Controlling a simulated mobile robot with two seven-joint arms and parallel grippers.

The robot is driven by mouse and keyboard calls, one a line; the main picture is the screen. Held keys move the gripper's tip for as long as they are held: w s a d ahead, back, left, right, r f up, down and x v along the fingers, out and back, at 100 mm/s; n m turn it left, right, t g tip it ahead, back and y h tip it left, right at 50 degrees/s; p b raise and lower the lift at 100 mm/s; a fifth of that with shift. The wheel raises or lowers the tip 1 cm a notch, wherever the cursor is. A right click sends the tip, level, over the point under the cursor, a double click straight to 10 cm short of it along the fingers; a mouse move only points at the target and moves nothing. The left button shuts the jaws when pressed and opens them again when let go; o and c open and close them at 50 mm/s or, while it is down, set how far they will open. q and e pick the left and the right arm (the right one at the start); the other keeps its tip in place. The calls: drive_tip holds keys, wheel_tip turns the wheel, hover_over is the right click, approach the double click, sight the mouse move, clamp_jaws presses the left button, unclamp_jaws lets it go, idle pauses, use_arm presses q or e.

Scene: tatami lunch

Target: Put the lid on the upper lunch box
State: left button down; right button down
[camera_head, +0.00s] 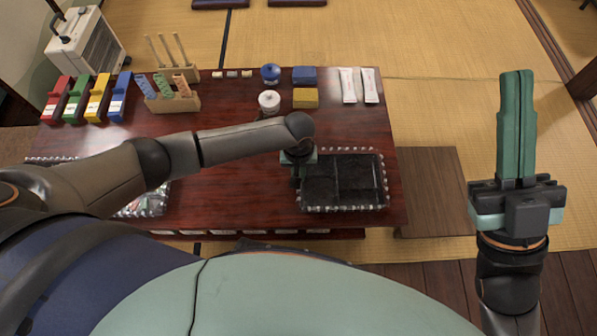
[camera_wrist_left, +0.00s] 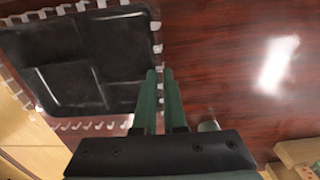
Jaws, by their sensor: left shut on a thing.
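A black panelled rectangular piece with a pale beaded edge, which looks like the lid (camera_head: 343,181), lies at the right front of the table. Whether a box is under it I cannot tell. My left gripper (camera_head: 297,178) is at its left edge, mostly hidden under the wrist. In the left wrist view, the gripper's fingers (camera_wrist_left: 160,76) are close together, shut at the edge of the lid (camera_wrist_left: 95,62). A lunch box with a beaded rim and colourful contents (camera_head: 152,202) is at the left, largely hidden by my arm. My right gripper (camera_head: 516,76) is shut and empty, off the table's right side.
The dark red table (camera_head: 225,193) is bare between the two. Behind stand a white jar (camera_head: 269,101), a blue jar (camera_head: 270,73), blue and yellow blocks (camera_head: 305,97), white packets (camera_head: 348,85), a wooden holder (camera_head: 173,102) and coloured bins (camera_head: 97,98).

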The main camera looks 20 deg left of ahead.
use_arm(q)
drive_tip(key=shift+f+p, duration=0.35)
drive_tip(key=shift+f, duration=0.15)
idle(1.1)
drive_tip(key=c, duration=0.9)
unclamp_jaws()
drive_tip(key=shift+o, duration=0.3)
drive_tip(key=o, duration=0.5)
